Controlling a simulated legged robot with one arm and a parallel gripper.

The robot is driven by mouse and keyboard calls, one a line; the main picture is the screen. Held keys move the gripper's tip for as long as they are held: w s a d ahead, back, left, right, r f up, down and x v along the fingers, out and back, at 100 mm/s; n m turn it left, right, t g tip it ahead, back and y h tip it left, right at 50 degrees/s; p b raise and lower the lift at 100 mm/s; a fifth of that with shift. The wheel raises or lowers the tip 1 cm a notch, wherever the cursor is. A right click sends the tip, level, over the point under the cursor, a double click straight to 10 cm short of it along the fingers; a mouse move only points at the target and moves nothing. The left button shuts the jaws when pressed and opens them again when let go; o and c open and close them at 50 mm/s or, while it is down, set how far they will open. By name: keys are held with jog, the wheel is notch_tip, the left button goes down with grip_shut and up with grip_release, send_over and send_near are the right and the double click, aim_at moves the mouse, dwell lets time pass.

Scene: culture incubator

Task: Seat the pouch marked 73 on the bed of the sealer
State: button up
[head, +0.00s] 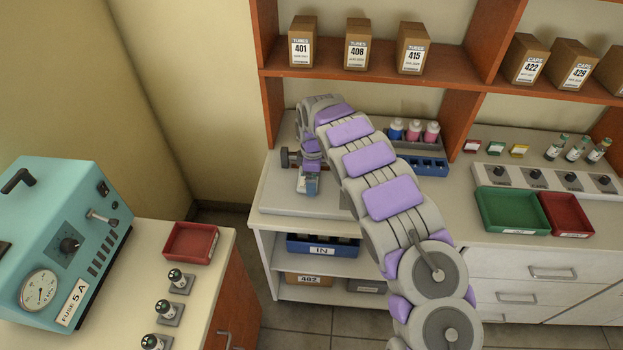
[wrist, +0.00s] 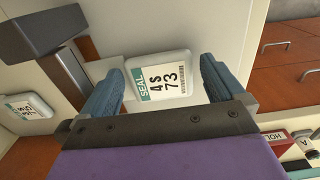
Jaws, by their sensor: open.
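The pouch marked 73 (wrist: 160,80), white with a green SEAL strip, lies between the spread blue fingers of my gripper (wrist: 163,70) in the wrist view. Slight gaps show on both sides of it. In the head view my gripper (head: 309,183) points down over a pale flat plate (head: 272,196) on the left end of the bench. A dark grey bar with a block-shaped head (wrist: 45,30), which looks like part of the sealer, stands beside the left finger. I cannot tell whether the pouch is fully on the sealer's bed.
Another white pouch (wrist: 28,108) lies at the left in the wrist view; its number is hard to read. Coloured bottles (head: 413,131) and a blue rack (head: 424,166) stand right of my arm. A blue IN bin (head: 322,250) sits on the shelf below.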

notch_tip(320, 180, up, 16)
jog(key=p, duration=0.2)
jog(key=shift+a+r+p, duration=0.2)
jog(key=shift+p, duration=0.15)
jog(key=s+d+r+m+h, duration=0.1)
jog(key=s+d+r+m, duration=0.45)
jog(key=s+d, duration=0.4)
jog(key=s+d+r+m, duration=0.5)
jog(key=s+d+r, duration=0.25)
jog(key=s, duration=0.25)
jog(key=s+d+f+m, duration=0.1)
jog(key=s+f+m, duration=0.1)
jog(key=s, duration=1.3)
jog(key=s+d+f+m+g+y, duration=0.1)
jog(key=s+f+m, duration=0.2)
jog(key=s, duration=1.2)
jog(key=shift+f+m+g, duration=0.3)
jog(key=shift+f+m, duration=0.05)
jog(key=shift+m, duration=0.8)
